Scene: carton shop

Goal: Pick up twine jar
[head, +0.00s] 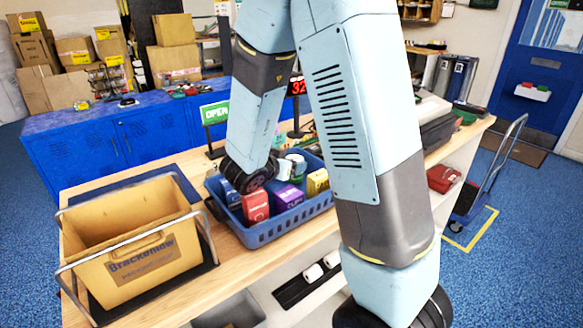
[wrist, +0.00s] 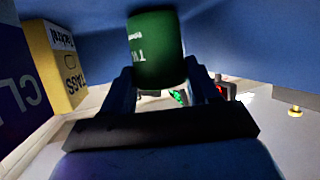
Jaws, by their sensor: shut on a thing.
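The twine jar is a dark green cylinder (wrist: 158,48) with white lettering that begins "TW". In the wrist view it stands between the two fingers of my gripper (wrist: 165,84), which is shut on it. In the head view a jar with a pale lid (head: 297,160) shows at the back of the blue crate (head: 292,226), beside the end of my arm. My fingers are mostly hidden there. I cannot tell whether the jar is clear of the crate floor.
The crate also holds a red box (head: 255,207), a purple box (head: 286,196) and a yellow box (head: 317,182). In the wrist view a yellow box (wrist: 62,65) stands left of the jar. An open carton (head: 135,230) stands left of the crate on the wooden counter.

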